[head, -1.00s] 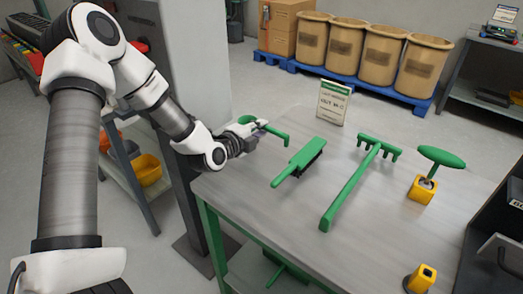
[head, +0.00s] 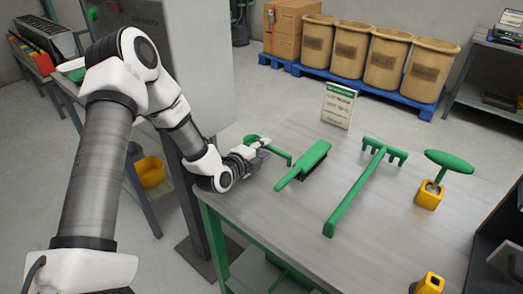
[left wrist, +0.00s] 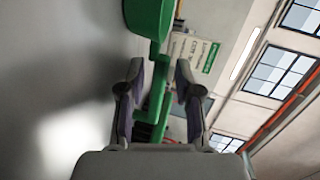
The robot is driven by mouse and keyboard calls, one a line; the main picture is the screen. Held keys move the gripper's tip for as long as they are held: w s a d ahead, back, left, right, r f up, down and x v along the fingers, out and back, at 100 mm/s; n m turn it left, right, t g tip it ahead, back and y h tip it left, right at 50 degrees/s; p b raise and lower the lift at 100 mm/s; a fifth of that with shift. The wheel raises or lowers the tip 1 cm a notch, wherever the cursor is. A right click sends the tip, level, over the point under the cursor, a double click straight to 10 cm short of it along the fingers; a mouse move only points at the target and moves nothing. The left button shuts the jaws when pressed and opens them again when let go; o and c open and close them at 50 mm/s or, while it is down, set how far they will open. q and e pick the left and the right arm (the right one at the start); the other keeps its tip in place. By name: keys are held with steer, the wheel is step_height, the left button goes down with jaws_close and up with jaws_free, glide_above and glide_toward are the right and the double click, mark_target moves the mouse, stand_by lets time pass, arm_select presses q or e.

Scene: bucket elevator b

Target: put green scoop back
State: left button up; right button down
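The green scoop (head: 253,138) is at the left end of the table (head: 276,221), its rounded part behind my left gripper and its handle pointing right. In the left wrist view the scoop (left wrist: 150,18) is at the top, with its handle running down between the fingers. My left gripper (head: 263,150) is at the scoop; in the left wrist view its two fingers (left wrist: 158,80) are apart, with a gap visible on both sides of the green handle. I cannot tell whether the scoop rests fully on the tabletop. My right gripper is not in view.
A green brush (head: 305,164) lies just right of the scoop, then a green rake-like tool (head: 355,190) and a green-handled tool in a yellow holder (head: 429,193). A small sign (head: 338,105) stands at the back edge. A grey column stands left of the table.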

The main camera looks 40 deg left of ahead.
arm_select(q)
steer(key=p+v, duration=0.1)
steer(key=v, duration=0.4)
steer(key=p+v, duration=0.2)
steer(key=v, duration=0.4)
steer(key=shift+r, duration=0.2)
steer(key=shift+s, duration=0.5)
steer(key=shift+f, duration=0.1)
